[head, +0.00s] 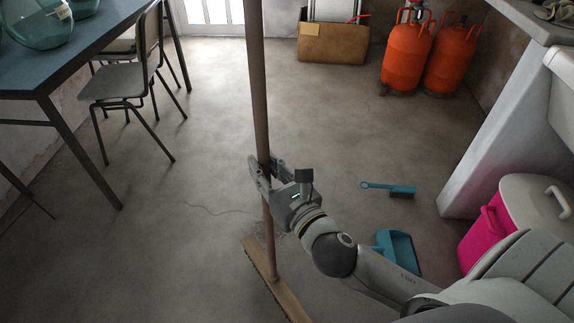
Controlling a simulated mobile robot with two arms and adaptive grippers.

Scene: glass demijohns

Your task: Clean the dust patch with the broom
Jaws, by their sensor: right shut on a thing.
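The broom stands upright, its long wooden handle (257,90) running from the top edge of the head view down to a wide wooden head (262,262) at the floor. My right gripper (263,172) is shut around the lower part of the handle. A faint grey speckled area on the floor (284,222), just right of the handle and partly behind my arm, may be the dust patch; I cannot tell its full extent. My left gripper is not in view.
A teal dustpan (399,250) and a teal hand brush (402,191) lie on the floor at right. Chairs (117,82) and a table (60,60) with glass demijohns (38,22) are at left. Orange gas bottles (406,58) and a box (333,43) stand behind. The middle floor is clear.

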